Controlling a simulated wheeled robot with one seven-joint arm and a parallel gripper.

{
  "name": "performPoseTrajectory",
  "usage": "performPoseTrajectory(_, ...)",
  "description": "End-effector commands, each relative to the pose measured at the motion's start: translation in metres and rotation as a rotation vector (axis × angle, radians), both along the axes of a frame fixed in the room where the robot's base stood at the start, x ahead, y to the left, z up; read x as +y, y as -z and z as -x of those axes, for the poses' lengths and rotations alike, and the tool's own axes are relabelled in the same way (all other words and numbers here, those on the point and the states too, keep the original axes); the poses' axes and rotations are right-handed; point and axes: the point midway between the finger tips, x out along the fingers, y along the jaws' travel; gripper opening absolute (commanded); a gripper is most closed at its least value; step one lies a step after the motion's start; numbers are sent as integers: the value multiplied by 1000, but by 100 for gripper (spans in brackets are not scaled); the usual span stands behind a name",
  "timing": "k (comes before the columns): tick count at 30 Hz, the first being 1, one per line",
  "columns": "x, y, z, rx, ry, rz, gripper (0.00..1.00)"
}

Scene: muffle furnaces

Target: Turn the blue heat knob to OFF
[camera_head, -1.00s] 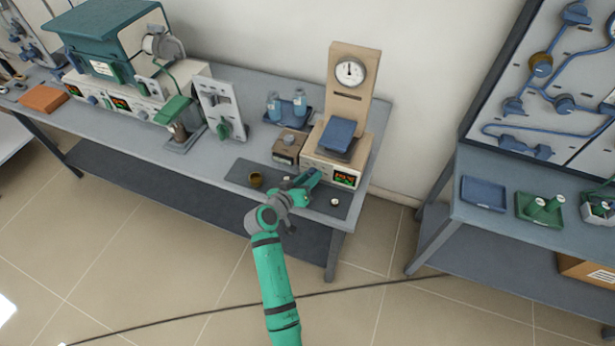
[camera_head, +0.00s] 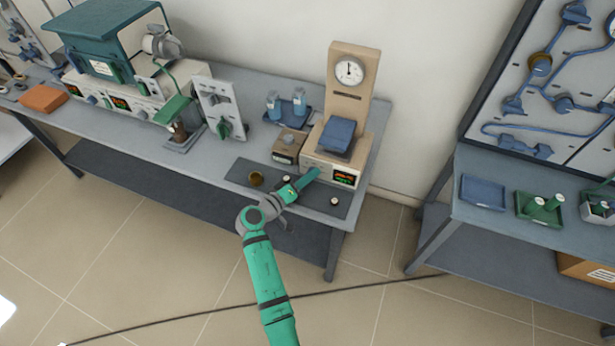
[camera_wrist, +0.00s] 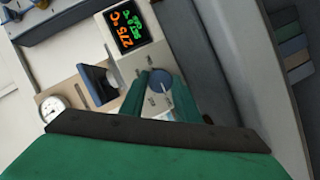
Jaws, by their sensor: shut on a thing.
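The blue heat knob (camera_wrist: 160,80) is on the pale front panel of the small furnace unit (camera_head: 318,163), beside the display. In the wrist view the green fingers of my gripper (camera_wrist: 160,90) stand on either side of the knob and are shut on it. In the head view my gripper (camera_head: 312,175) reaches the front panel from the lower left and hides the knob. Small marks surround the knob, but I cannot read which one it points to. The display (camera_wrist: 124,31) reads 275 °C in orange, with smaller green text; it also shows in the head view (camera_head: 344,178).
A dial gauge (camera_head: 349,71) stands on the upright back panel, above a blue block (camera_head: 338,134). A small brown box (camera_head: 287,146) stands left of the unit. A dark mat (camera_head: 238,173) with small cups lies in front.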

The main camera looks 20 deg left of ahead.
Motion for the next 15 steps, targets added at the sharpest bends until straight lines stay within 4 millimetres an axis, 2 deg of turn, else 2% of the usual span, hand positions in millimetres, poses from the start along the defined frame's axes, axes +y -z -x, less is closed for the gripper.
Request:
performPoseTrajectory(9, 1, 0, 0, 0, -1, 2, 7)
performPoseTrajectory(10, 1, 0, 0, 0, -1, 2, 34)
performPoseTrajectory(12, 0, 0, 0, 0, -1, 2, 48)
performPoseTrajectory(15, -2, 1, -1, 1, 3, 1, 48)
